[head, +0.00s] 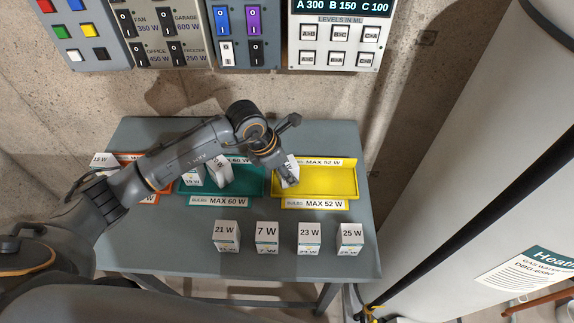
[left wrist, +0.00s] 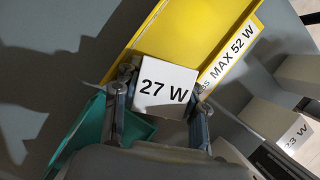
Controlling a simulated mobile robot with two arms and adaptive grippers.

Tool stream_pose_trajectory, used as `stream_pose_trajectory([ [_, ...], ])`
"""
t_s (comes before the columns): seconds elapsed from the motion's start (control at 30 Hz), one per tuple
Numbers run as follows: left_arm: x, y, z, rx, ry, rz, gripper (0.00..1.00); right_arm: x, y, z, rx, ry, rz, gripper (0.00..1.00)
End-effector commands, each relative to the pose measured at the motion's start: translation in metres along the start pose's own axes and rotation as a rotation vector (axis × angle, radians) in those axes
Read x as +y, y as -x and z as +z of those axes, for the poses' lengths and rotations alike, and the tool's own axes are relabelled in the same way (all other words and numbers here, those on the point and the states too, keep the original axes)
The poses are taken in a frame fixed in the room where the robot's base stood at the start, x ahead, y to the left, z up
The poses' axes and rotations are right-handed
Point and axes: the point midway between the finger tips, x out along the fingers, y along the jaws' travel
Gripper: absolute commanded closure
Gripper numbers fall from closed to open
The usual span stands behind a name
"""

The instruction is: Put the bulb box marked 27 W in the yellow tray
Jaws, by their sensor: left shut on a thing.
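The white bulb box marked 27 W (left wrist: 164,88) is between the fingers of my left gripper (left wrist: 160,112), which is shut on it. In the head view the box (head: 290,171) shows partly behind the gripper (head: 287,178), at the left end of the yellow tray (head: 330,182). The yellow tray, labelled MAX 52 W, also shows in the left wrist view (left wrist: 183,40), under and beyond the box. I cannot tell whether the box touches the tray floor. No other box shows in the yellow tray. My right gripper is not in view.
A teal tray (head: 252,186) labelled MAX 60 W holds white boxes left of the yellow tray. An orange tray (head: 165,188) is partly behind my left arm. Boxes marked 21 W (head: 226,235), 7 W (head: 266,236), 23 W (head: 309,236) and 25 W (head: 350,237) stand along the table's front.

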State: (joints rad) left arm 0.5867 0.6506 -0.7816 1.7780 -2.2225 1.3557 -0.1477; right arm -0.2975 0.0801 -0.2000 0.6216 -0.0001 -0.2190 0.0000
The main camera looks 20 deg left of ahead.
Motion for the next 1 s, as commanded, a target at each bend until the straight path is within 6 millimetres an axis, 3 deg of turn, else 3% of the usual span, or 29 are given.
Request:
stream_pose_trajectory([
  [0.33, 0.0, -0.005, -0.002, -0.001, -0.001, 0.001, 0.89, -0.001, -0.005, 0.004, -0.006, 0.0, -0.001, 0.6],
  [0.37, 0.0, -0.004, -0.002, -0.001, 0.0, 0.001, 0.56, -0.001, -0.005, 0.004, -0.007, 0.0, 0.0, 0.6],
  [0.4, 0.0, -0.003, -0.001, -0.001, 0.0, 0.001, 0.48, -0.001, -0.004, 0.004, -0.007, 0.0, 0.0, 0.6],
  [0.83, 0.001, 0.003, 0.0, -0.001, -0.001, 0.002, 0.48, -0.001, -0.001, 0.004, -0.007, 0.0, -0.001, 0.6],
  [1.0, 0.002, 0.032, -0.001, -0.003, -0.003, 0.006, 0.48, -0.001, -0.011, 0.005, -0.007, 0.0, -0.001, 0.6],
])
